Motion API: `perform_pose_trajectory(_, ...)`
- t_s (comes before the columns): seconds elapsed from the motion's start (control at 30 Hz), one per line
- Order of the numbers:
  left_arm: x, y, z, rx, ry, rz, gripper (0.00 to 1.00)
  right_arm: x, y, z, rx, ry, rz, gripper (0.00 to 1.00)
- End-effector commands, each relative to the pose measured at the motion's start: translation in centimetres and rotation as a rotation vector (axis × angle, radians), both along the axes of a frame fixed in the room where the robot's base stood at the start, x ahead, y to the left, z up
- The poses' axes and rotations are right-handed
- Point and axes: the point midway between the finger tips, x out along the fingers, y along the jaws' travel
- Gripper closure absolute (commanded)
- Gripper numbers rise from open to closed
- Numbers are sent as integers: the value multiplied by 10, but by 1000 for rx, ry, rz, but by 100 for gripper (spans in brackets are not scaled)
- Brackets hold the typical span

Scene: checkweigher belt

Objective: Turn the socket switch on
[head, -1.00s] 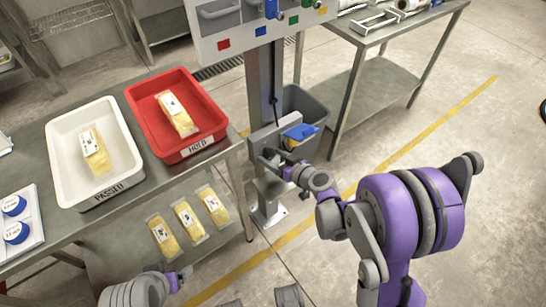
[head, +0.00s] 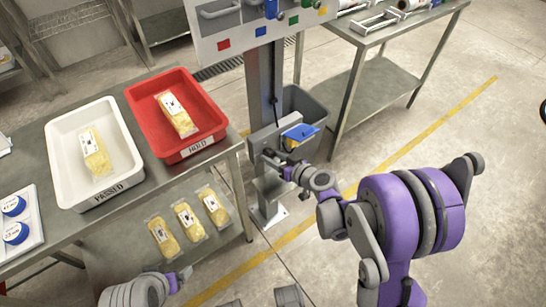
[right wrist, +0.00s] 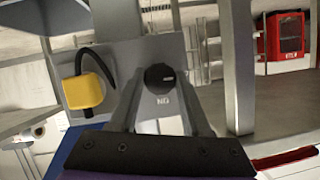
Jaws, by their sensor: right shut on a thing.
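The socket box (head: 264,139) is a grey panel on the post. It carries a black round switch knob (right wrist: 160,77) with a small pale mark, and upside-down "ON" lettering beside it in the right wrist view. My right gripper (head: 272,158) is at the panel; in the right wrist view its two grey fingers (right wrist: 160,98) are shut on the knob from both sides. A yellow plug (right wrist: 85,90) with a black cable sits beside the knob. A blue flap (head: 299,132) shows there in the head view. My left gripper (head: 184,274) is low, away from the panel; its jaw opening is unclear.
A steel table holds a white PASSED tray (head: 62,180) and a red HOLD tray (head: 215,118), each with a yellow pack. Three packs (head: 187,220) lie on the lower shelf. A grey bin (head: 306,100) stands behind the post. Open floor lies right.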

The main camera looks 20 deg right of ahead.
Motion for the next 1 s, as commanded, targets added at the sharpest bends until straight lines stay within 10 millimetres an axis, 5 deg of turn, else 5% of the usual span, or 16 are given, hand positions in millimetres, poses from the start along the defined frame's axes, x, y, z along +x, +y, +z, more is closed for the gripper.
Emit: perform_pose_trajectory(1.0, 4, 0, -45, 0, 15, 0, 14, 2, -4, -6, 823, 299, -1, 100)
